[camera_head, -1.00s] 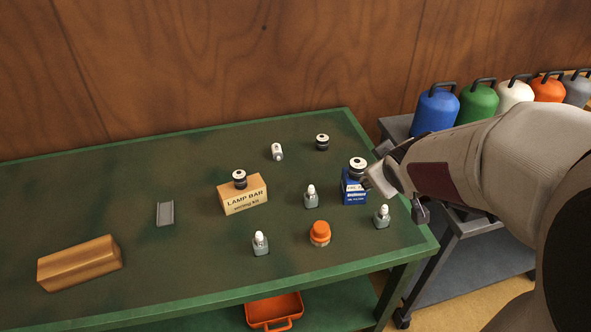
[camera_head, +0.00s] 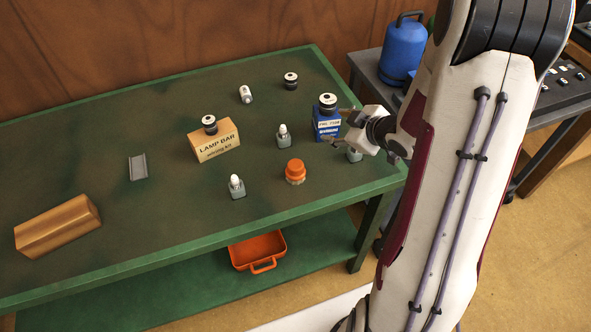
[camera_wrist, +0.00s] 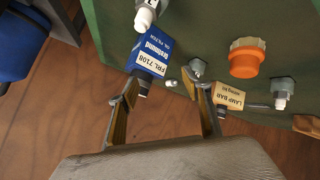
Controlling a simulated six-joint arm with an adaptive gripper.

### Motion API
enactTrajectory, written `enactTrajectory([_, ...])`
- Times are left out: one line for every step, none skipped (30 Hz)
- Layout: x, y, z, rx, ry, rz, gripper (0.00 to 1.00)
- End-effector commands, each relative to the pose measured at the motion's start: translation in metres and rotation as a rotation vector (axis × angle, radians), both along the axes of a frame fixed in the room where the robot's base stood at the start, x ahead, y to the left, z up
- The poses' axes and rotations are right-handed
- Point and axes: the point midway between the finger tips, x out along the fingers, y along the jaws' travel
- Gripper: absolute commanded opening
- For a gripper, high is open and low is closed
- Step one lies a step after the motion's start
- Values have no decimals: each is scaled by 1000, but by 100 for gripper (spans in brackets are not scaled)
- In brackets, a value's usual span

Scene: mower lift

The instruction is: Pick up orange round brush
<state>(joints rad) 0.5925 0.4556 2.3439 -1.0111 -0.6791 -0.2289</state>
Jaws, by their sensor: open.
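In the wrist view the brush (camera_wrist: 247,58) shows at upper right, apart from my fingers. My gripper (camera_wrist: 165,90) is open, and nothing is held between its two fingers. In the head view my gripper (camera_head: 352,125) is right of the brush and above it in the picture, close to the blue box. My arm covers part of the table's right side.
The blue box (camera_head: 327,128) carries a black-and-white cap. Small white-topped bottles (camera_head: 283,137) (camera_head: 237,187) stand near the brush, and another is partly hidden by my gripper. The lamp bar box (camera_head: 216,146) is farther left. An orange bin (camera_head: 258,251) sits on the shelf below.

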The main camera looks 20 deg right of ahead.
Motion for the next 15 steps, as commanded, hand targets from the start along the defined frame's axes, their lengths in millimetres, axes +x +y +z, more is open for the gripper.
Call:
enactTrajectory([-2,0,-10,20,-4,16,49])
enactTrajectory([-2,2,-13,30,-8,29,49])
enactTrajectory([-3,4,-19,45,-16,45,49])
enactTrajectory([-4,5,-23,57,-21,57,49])
enactTrajectory([-4,7,-27,70,-28,67,49])
enactTrajectory([-6,9,-32,87,-35,84,49])
enactTrajectory([-7,11,-35,100,-41,94,49])
enactTrajectory([-9,13,-39,114,-47,105,49])
enactTrajectory([-10,15,-44,132,-57,118,49])
enactTrajectory([-12,17,-47,147,-63,130,49])
enactTrajectory([-14,19,-50,162,-70,138,49])
enactTrajectory([-16,22,-54,182,-79,151,49])
enactTrajectory([-18,24,-57,199,-87,160,49])
enactTrajectory([-20,26,-60,214,-94,169,49])
enactTrajectory([-23,28,-64,236,-104,179,49])
